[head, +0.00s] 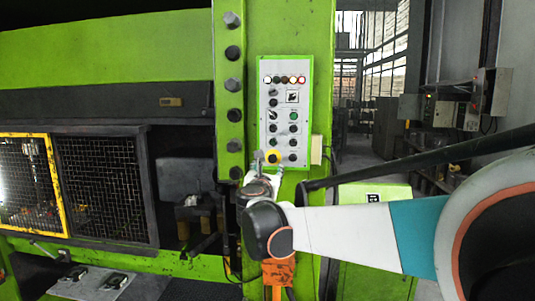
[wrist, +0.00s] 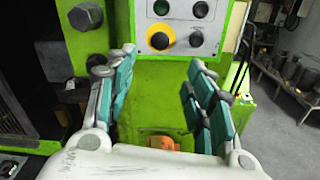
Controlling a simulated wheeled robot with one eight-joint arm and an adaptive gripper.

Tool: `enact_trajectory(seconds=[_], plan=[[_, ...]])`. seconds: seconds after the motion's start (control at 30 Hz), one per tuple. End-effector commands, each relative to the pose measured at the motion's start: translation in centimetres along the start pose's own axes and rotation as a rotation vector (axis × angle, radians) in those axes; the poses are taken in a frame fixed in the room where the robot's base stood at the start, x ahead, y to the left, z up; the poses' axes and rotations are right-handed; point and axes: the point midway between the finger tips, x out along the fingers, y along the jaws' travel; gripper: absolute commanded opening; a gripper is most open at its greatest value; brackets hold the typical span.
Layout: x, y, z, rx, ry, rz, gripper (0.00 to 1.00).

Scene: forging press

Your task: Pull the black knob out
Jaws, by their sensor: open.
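The control panel (head: 285,115) on the green column carries several black knobs, and I cannot tell which one the task means. One black knob (wrist: 196,40) shows at the panel's lower right in the wrist view, beside a yellow disc (wrist: 150,33) with a dark centre. The same knob shows in the head view (head: 292,157). My gripper (wrist: 161,60) is open and empty. Its teal-and-grey fingers point toward the panel's lower part, and it appears apart from the knob. In the head view, my gripper (head: 268,165) overlaps the panel's lower left edge.
Large bolts (head: 234,84) run down the green column left of the panel. A mesh guard (head: 105,188) stands farther left. An orange box (head: 278,273) is low on the column. A light box (head: 316,149) sits at the panel's right edge. Open floor shows at right.

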Motion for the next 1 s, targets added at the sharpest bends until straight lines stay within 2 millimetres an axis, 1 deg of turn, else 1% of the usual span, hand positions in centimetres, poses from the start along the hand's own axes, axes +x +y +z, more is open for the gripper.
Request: enact_trajectory(seconds=[0.17,0.5,0.7,0.8,1.0], plan=[[2.0,-0.1,0.0,0.000,0.000,-0.002,0.49],[8.1,-0.1,0.1,0.001,0.000,-0.002,0.49],[11.2,-0.1,0.1,0.002,0.000,-0.002,0.49],[12.3,-0.1,0.1,0.002,0.000,-0.002,0.49],[13.4,-0.1,0.0,0.002,0.000,-0.001,0.49]])
